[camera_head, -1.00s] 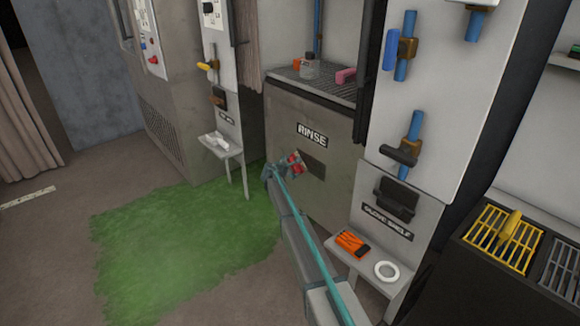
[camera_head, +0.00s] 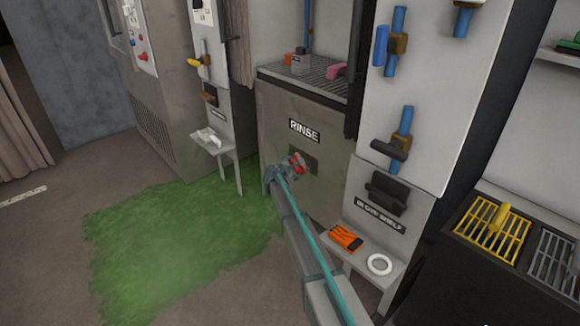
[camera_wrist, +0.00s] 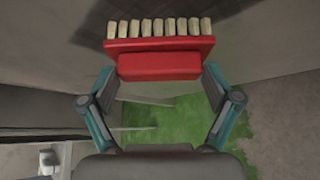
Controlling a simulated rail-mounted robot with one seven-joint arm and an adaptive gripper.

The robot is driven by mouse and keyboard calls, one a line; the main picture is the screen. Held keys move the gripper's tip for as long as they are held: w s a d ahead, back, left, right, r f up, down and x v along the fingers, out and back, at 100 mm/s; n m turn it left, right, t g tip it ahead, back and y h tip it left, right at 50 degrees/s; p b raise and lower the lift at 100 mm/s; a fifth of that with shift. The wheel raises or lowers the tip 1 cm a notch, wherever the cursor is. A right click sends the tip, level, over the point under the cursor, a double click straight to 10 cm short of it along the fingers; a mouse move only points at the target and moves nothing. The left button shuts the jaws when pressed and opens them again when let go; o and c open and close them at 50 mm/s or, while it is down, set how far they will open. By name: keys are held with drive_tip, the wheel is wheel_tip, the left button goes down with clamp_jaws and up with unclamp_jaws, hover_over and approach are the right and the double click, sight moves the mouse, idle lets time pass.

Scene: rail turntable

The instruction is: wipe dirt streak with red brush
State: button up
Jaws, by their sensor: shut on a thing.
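The red brush (camera_wrist: 160,50) has a red block and a row of pale bristles facing away from me in the wrist view. My gripper (camera_wrist: 160,75) is shut on the block, one finger at each end. In the head view the brush (camera_head: 297,164) is small, in front of the grey panel under the RINSE sign. A dark patch (camera_head: 311,154) on that panel, perhaps the dirt streak, is partly covered by my gripper and the brush. I cannot tell whether the bristles touch the panel.
A grated rinse ledge (camera_head: 310,80) with a jar and a pink thing is above the panel. A glove shelf (camera_head: 358,262) with an orange item and a white ring stands right. A small white shelf (camera_head: 212,143) stands left. Green floor (camera_head: 170,240) lies below.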

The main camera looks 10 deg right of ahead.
sight(293, 157)
drive_tip(key=shift+s+d, duration=2.75)
drive_tip(key=shift+s, duration=1.95)
drive_tip(key=shift+w+a+r+p, duration=0.35)
drive_tip(key=shift+w+a+p, duration=0.2)
drive_tip(key=shift+w, duration=0.5)
drive_tip(key=shift+w+a+r+p, duration=0.35)
drive_tip(key=shift+w+a, duration=0.35)
drive_tip(key=shift+w, duration=0.3)
drive_tip(key=shift+w+a+r+p, duration=0.3)
drive_tip(key=shift+w+a+p, duration=0.3)
drive_tip(key=shift+w, duration=0.45)
drive_tip(key=shift+w+a+p, duration=0.9)
drive_tip(key=shift+w+a, duration=2.6)
drive_tip(key=shift+w, duration=2.25)
drive_tip(key=shift+s+d+r+p, duration=0.2)
drive_tip(key=shift+s+d+r, duration=0.1)
drive_tip(key=shift+s+d, duration=0.55)
drive_tip(key=shift+s+d+r+p, duration=0.3)
drive_tip(key=shift+s+d, duration=0.2)
drive_tip(key=shift+s, duration=0.65)
drive_tip(key=shift+s+d+r+p, duration=0.15)
drive_tip(key=shift+s+d+r, duration=0.2)
drive_tip(key=shift+s+d, duration=0.85)
drive_tip(key=shift+s, duration=0.55)
drive_tip(key=shift+s+d, duration=0.3)
drive_tip(key=shift+s, duration=0.55)
